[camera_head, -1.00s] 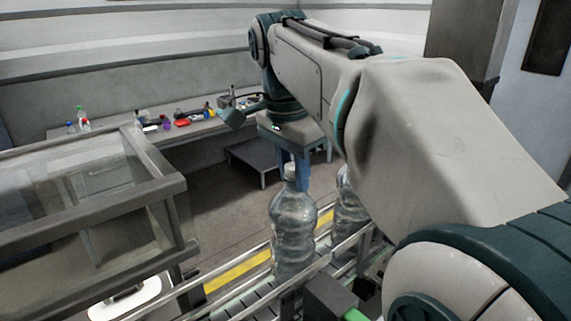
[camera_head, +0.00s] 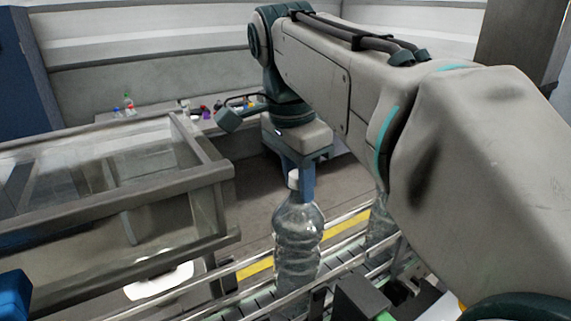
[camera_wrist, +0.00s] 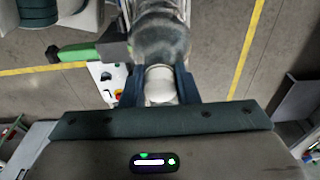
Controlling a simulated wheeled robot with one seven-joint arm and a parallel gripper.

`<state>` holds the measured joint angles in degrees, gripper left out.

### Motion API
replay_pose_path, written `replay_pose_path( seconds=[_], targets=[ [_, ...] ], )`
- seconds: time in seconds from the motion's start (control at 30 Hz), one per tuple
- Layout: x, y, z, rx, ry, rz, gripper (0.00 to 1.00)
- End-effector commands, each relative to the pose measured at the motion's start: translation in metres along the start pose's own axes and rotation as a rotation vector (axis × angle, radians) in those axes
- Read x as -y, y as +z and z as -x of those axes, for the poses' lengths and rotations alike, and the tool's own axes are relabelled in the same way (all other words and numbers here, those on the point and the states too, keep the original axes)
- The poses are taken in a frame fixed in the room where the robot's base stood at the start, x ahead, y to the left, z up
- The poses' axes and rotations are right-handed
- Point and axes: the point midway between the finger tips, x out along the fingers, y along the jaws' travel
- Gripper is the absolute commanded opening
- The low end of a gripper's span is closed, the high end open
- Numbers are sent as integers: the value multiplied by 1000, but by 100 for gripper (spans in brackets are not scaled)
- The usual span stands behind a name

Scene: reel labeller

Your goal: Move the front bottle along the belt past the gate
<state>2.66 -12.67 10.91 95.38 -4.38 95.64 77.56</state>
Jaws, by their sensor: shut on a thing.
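The front bottle (camera_head: 298,240) is clear with a white cap and stands upright on the conveyor belt (camera_head: 250,306) in the head view. In the wrist view the white cap (camera_wrist: 160,84) sits between the two dark blue fingers of my gripper (camera_wrist: 160,95). A second clear bottle (camera_head: 379,225) stands to the right on the belt, partly hidden by my arm. I cannot clearly make out the gate.
Metal guide rails (camera_head: 345,262) run along the belt. A clear-panelled guard frame (camera_head: 205,172) stands left of the bottle, with a gap between. A dark block (camera_head: 362,297) with a green part lies at the near side. A bench (camera_head: 160,116) with small items is behind.

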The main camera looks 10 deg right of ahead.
Motion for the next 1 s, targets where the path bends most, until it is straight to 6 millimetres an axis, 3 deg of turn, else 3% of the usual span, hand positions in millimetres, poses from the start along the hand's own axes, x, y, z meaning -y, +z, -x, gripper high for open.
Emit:
replay_pose_path(
  seconds=[0.5,1.0],
  targets=[
    [0,33,6,-2,-5,4,0],
    [1,37,3,-1,-5,12,0]
  ],
)
